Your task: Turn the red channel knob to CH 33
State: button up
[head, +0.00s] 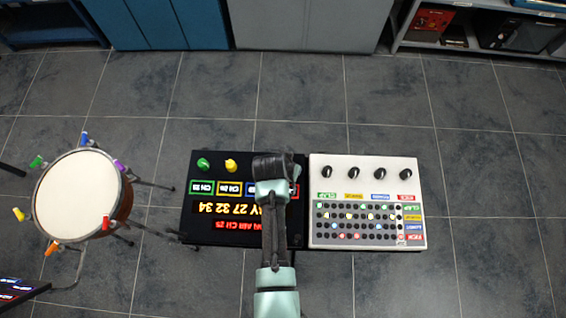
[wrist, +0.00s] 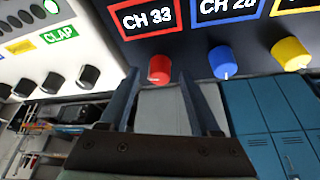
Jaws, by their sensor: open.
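The red knob (wrist: 159,68) sits on the dark panel under a red-framed display (wrist: 147,18) that reads CH 33. In the wrist view the knob shows just beyond and between my two fingertips. My gripper (wrist: 158,80) is open, with one finger on each side of the knob; I see no clear contact. In the head view my gripper (head: 277,165) and arm cover the right part of the black panel (head: 188,220) and hide the red knob there.
A blue knob (wrist: 223,62) and a yellow knob (wrist: 290,54) stand right of the red one in the wrist view. A green knob (head: 203,164) is at the panel's far end. A white instrument (head: 367,170) with black knobs adjoins it. A drum (head: 80,195) stands left.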

jog(key=v, duration=1.2)
jog(key=shift+b, duration=0.35)
